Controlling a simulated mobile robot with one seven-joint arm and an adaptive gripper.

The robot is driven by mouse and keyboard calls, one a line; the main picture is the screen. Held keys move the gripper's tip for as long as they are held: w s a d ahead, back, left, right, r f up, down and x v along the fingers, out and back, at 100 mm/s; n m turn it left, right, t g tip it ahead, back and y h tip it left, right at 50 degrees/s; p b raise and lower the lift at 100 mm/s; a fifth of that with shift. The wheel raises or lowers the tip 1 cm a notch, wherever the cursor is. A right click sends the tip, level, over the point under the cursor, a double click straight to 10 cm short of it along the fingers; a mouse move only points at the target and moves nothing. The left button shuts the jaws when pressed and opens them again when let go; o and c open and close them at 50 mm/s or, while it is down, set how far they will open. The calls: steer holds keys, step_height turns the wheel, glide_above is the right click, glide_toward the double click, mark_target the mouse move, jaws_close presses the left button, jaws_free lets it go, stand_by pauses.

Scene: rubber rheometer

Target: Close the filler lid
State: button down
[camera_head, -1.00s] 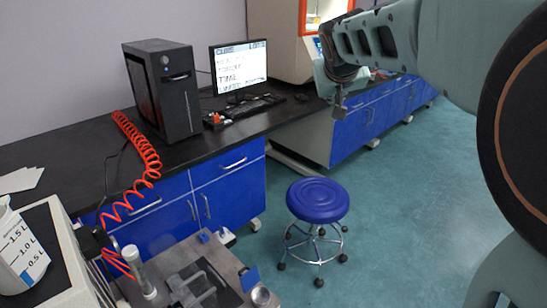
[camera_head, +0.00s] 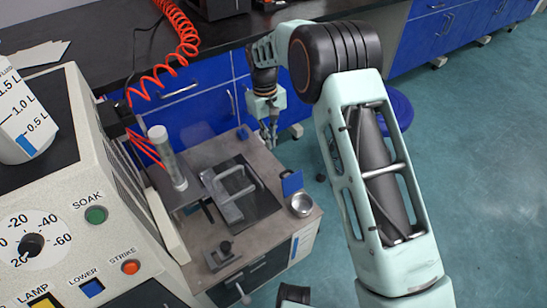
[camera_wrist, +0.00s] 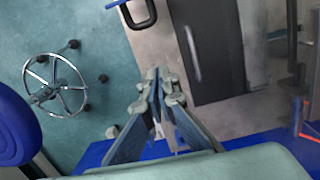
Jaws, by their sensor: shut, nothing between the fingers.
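A small blue flap (camera_head: 291,183) stands up at the right of the metal worktop, beside a round silver cup-like opening (camera_head: 301,204); it looks like the filler lid, raised. My gripper (camera_head: 272,141) is beyond the worktop's far edge in the head view, behind and left of the flap and apart from it. Its fingers point down.
A dark panel with a grey bar handle (camera_head: 236,188) lies in the metal worktop (camera_head: 262,160). A clear tube (camera_head: 167,157) stands left of it. The control console (camera_head: 60,190) and jug (camera_head: 24,120) fill the left. A blue stool (camera_wrist: 15,125) stands on open floor.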

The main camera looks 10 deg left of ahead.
mark_target(288, 179)
steer(key=f+b, duration=0.1)
steer(key=f, duration=0.2)
steer(key=f+b, duration=0.1)
steer(key=f, duration=0.2)
steer(key=d+f+b, duration=0.1)
steer(key=f, duration=0.3)
steer(key=shift+s+f, duration=0.1)
steer(key=shift+s, duration=0.25)
steer(key=shift+s+d+r+b, duration=0.3)
steer(key=shift+s+d+r, duration=0.85)
steer(key=shift+s+d, duration=0.1)
